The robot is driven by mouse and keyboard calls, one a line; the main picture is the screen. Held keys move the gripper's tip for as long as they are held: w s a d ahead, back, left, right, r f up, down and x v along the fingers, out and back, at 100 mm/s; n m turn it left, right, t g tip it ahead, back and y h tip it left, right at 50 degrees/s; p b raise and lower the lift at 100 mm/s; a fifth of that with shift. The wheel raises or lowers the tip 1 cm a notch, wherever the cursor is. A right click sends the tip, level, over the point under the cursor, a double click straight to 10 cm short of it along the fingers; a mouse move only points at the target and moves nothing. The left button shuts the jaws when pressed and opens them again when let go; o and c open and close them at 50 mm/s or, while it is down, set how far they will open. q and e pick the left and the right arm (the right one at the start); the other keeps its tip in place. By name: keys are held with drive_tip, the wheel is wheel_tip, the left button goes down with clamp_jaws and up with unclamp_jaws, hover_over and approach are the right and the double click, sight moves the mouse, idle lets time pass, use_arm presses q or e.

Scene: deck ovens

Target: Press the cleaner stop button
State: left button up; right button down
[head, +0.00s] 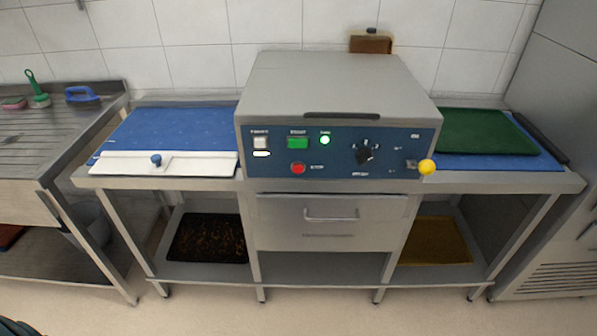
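The cleaner (335,90) is a grey box-shaped machine with a blue control panel (335,170) on its front, standing on a steel table. The red stop button (297,168) sits low on the left half of the panel, with a "STOP" label to its right. A green start button (298,143) is above it. A round lamp (325,140) right of the green button glows bright green. Nothing covers the red button. Neither of my grippers shows in the head view.
The panel also has a white switch (260,143), a black knob (364,155) and a yellow ball (427,167) sticking out at its right. A blue mat with a white board (190,163) lies left; a green tray (487,132) lies right. A drawer (331,222) is below.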

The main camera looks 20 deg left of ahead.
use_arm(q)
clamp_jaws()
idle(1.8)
